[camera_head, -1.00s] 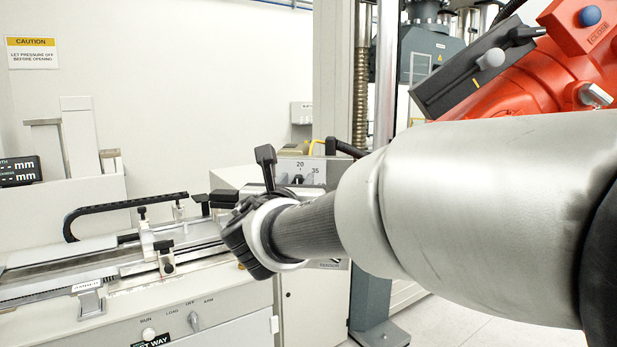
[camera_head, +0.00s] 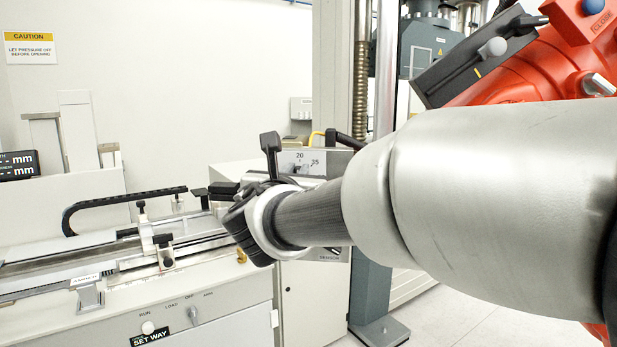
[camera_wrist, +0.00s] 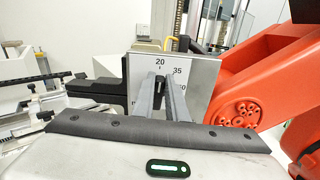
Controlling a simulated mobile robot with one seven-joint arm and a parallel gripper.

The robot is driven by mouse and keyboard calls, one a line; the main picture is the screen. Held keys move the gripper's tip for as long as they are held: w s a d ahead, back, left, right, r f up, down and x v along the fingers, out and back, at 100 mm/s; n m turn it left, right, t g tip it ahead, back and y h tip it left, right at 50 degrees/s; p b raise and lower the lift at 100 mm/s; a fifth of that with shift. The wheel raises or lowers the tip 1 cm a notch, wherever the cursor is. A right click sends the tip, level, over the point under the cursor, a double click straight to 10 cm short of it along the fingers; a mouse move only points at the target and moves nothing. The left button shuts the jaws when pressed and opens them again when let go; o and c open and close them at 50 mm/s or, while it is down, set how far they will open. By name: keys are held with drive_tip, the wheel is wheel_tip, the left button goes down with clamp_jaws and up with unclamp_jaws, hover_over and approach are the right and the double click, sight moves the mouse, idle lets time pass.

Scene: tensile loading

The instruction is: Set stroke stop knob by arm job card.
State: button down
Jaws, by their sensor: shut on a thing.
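The stroke stop dial is a grey panel (camera_wrist: 205,72) marked 20 at top and 35 to its right, with another number lower right partly covered. It also shows in the head view (camera_head: 318,158), just beyond my wrist. My gripper (camera_wrist: 161,79) reaches straight to the panel below the 20, its two grey fingers closed on the small dark knob (camera_wrist: 160,84). The fingers hide most of the knob, and I cannot tell which number it points to. No job card is readable in either view.
The bench (camera_head: 235,302) at left carries a rail, a black cable chain (camera_head: 120,203) and a selector switch (camera_head: 194,315) labelled RUN, LOAD, OFF, ARM. A SET WAY plate (camera_head: 162,336) is on its front. A grey column (camera_head: 372,285) stands right of the dial cabinet.

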drive_tip(key=m+b, duration=0.2)
drive_tip(key=b, duration=0.2)
drive_tip(key=d+m+b, duration=0.1)
drive_tip(key=m+b, duration=0.5)
drive_tip(key=b, duration=0.1)
drive_tip(key=shift+d+f+b, duration=0.2)
drive_tip(key=shift+f+b, duration=0.1)
drive_tip(key=shift+f, duration=0.05)
drive_tip(key=c, duration=1.8)
unclamp_jaws()
drive_tip(key=shift+o, duration=0.2)
drive_tip(key=shift+s, duration=0.1)
